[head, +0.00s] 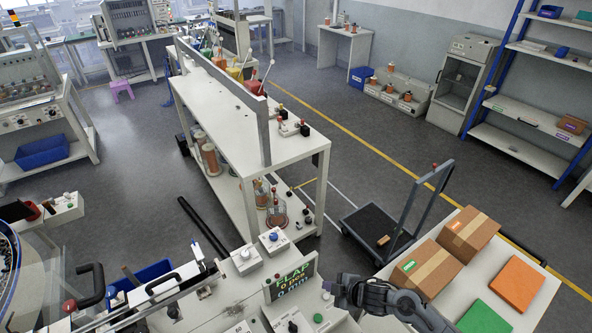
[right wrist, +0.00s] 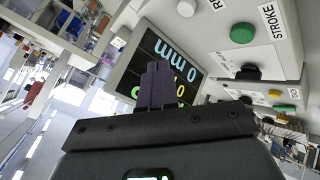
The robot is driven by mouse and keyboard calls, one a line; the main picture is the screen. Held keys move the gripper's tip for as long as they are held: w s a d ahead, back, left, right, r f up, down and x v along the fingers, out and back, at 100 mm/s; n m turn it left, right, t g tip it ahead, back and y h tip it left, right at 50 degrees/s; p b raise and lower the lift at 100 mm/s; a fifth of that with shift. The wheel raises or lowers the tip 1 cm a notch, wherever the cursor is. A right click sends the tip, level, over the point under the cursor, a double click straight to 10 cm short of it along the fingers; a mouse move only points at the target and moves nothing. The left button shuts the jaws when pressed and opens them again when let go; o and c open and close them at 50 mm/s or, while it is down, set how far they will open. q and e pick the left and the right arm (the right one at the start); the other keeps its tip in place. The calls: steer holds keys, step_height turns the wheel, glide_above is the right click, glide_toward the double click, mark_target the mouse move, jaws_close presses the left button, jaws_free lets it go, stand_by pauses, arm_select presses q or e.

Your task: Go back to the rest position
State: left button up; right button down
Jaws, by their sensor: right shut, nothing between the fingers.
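My right gripper (head: 332,286) is at the bottom centre of the head view, just right of a small display. Its dark grey arm comes in from the lower right. In the right wrist view the fingers (right wrist: 158,86) are together, with nothing between them. They overlap the display in that picture; I cannot tell the gap. My left gripper is not in view.
The display (head: 292,279) reads "FLAP 0 pcs 0 mm" and stands on a control panel with a green button (head: 318,318). At right, a white table carries two cardboard boxes (head: 428,267), a green sheet and an orange sheet (head: 516,283). A cart (head: 376,231) stands behind.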

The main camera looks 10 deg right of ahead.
steer(key=s+a+r+m+h, duration=0.25)
steer(key=s+a+m, duration=0.35)
steer(key=s, duration=0.5)
steer(key=s+d+r+m+g+h, duration=0.1)
steer(key=s+d+r+m+g, duration=0.25)
steer(key=s, duration=0.55)
steer(key=s+d+r+m+h, duration=0.2)
steer(key=s+d+m, duration=0.3)
steer(key=s, duration=0.4)
step_height(320, 180, up, 16)
steer(key=s+d+p, duration=0.1)
steer(key=d+p, duration=0.1)
steer(key=p, duration=1.4)
steer(key=shift+s, duration=0.1)
